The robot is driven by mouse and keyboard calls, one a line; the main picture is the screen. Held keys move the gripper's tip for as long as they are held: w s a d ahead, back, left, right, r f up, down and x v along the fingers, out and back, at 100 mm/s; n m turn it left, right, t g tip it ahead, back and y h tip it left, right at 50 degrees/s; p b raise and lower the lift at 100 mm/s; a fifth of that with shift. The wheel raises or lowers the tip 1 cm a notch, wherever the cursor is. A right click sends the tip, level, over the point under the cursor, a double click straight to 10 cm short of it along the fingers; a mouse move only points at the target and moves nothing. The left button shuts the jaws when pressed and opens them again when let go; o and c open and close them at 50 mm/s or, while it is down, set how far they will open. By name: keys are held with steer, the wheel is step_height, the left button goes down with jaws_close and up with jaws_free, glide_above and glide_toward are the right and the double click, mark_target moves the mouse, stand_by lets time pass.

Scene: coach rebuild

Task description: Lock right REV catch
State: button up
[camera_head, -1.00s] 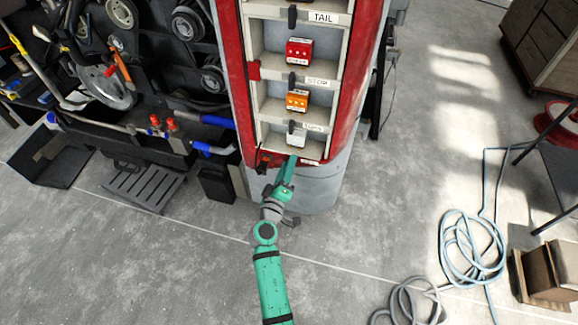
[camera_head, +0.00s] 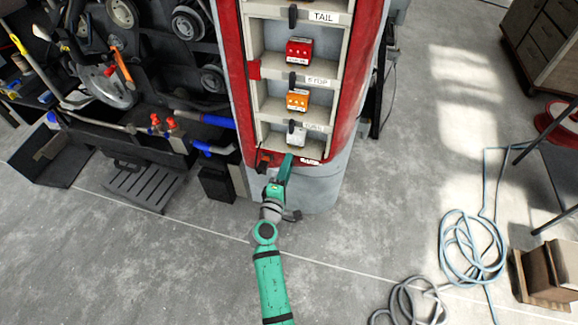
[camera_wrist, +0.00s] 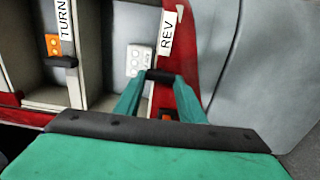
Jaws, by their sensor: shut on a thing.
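The REV label (camera_wrist: 167,32) is on the cabinet edge in the wrist view. A black catch (camera_wrist: 160,75) lies beside its lower end. My gripper (camera_wrist: 158,84) has its two teal fingers closed in on this catch. In the head view my gripper (camera_head: 286,162) is at the bottom edge of the lamp cabinet and hides the catch. The white lamp block (camera_wrist: 138,60) sits in the bay next to the catch; it also shows in the lowest bay in the head view (camera_head: 296,134).
Above are the orange lamp (camera_head: 297,100) and red lamp (camera_head: 299,50) in their bays, with black catches such as the TURN catch (camera_wrist: 60,62). A dark parts rack (camera_head: 140,130) stands at left. A coiled hose (camera_head: 470,255) lies on the floor at right. Floor between is open.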

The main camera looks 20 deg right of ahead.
steer(key=shift+s+d+f, duration=0.1)
steer(key=shift+d, duration=0.05)
steer(key=o, duration=1)
steer(key=shift+o, duration=0.2)
steer(key=v, duration=1)
steer(key=shift+s+a, duration=0.25)
steer(key=shift+a, duration=0.1)
steer(key=shift+d, duration=0.1)
